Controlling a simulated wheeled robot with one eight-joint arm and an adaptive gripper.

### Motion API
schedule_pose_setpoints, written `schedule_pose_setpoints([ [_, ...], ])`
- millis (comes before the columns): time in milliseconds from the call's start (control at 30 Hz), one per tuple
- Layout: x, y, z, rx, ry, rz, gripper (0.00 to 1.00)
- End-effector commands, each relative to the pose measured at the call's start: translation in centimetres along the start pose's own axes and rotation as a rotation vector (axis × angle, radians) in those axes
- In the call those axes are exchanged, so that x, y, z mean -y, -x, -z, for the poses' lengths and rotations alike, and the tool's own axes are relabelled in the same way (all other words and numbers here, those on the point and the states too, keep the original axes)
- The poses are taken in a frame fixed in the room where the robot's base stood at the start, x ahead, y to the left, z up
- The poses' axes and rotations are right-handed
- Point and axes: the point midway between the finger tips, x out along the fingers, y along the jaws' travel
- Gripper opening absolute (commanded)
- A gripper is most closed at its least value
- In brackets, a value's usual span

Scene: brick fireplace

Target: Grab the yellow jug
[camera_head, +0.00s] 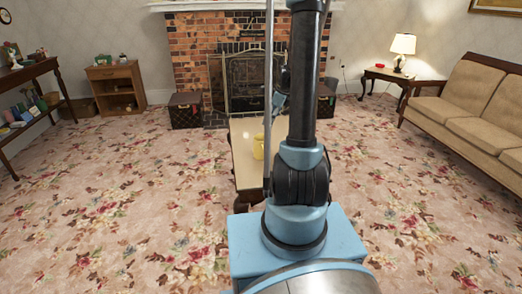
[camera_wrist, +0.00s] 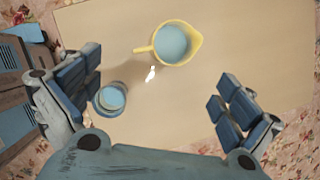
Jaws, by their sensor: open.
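The yellow jug (camera_wrist: 190,58) stands on the pale coffee table (camera_wrist: 115,30) in the wrist view, seen from above. Its inside looks pale blue and its handle points left. In the head view the jug (camera_head: 258,150) shows on the table (camera_head: 245,178), partly behind my arm. My gripper (camera_wrist: 158,97) is open and empty above the table, its blue-padded fingers spread wide. The jug is beyond the fingertips, toward the top of the wrist view, apart from both fingers. In the head view my arm largely hides the gripper.
A small blue-grey cup (camera_wrist: 110,99) is beside my left finger; I cannot tell whether they touch. A sofa (camera_head: 465,105) stands right, a brick fireplace (camera_head: 193,65) behind. Flowered carpet (camera_head: 130,190) is clear on both sides.

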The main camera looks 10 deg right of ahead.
Motion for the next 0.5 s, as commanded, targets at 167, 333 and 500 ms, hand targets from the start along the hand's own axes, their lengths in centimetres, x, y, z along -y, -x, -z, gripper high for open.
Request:
schedule_pose_setpoints([
  [167, 2.5, -2.3, 0.6, 0.021, -0.140, -0.006, 0.99],
  [333, 3.4, -3.4, 0.8, 0.030, -0.200, -0.010, 0.99],
  [500, 3.5, -5.0, 0.8, 0.031, -0.207, -0.011, 0.99],
])
